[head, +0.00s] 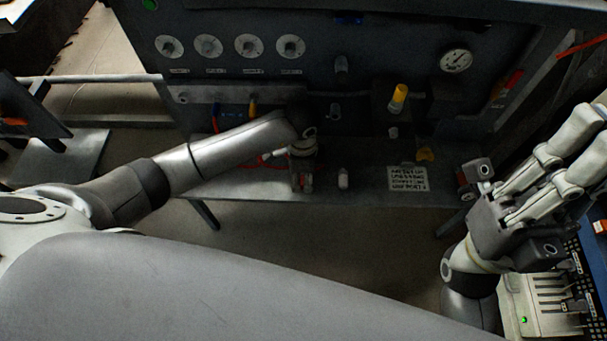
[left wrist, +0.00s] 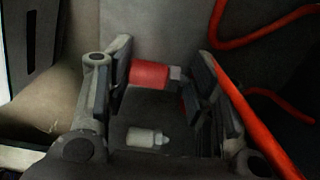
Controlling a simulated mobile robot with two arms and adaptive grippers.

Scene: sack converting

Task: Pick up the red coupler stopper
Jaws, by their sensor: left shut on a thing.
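The red coupler stopper (left wrist: 150,74) is a short red cylinder with a grey end. It lies crosswise between the two fingers in the left wrist view. My left gripper (head: 302,183) is shut on it, at the front part of the grey bench shelf in the head view. There the stopper is mostly hidden by the fingers. I cannot tell whether it touches the shelf. My right gripper (head: 520,205) is at the right of the head view, away from the shelf, and its finger opening is unclear.
A small white stopper (left wrist: 147,137) lies near the gripper in the left wrist view. A red hose (left wrist: 250,115) runs close by the right finger. A lettered sign (head: 408,179) and a yellow-topped fitting (head: 398,97) are to the right. Dials (head: 249,45) line the panel behind.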

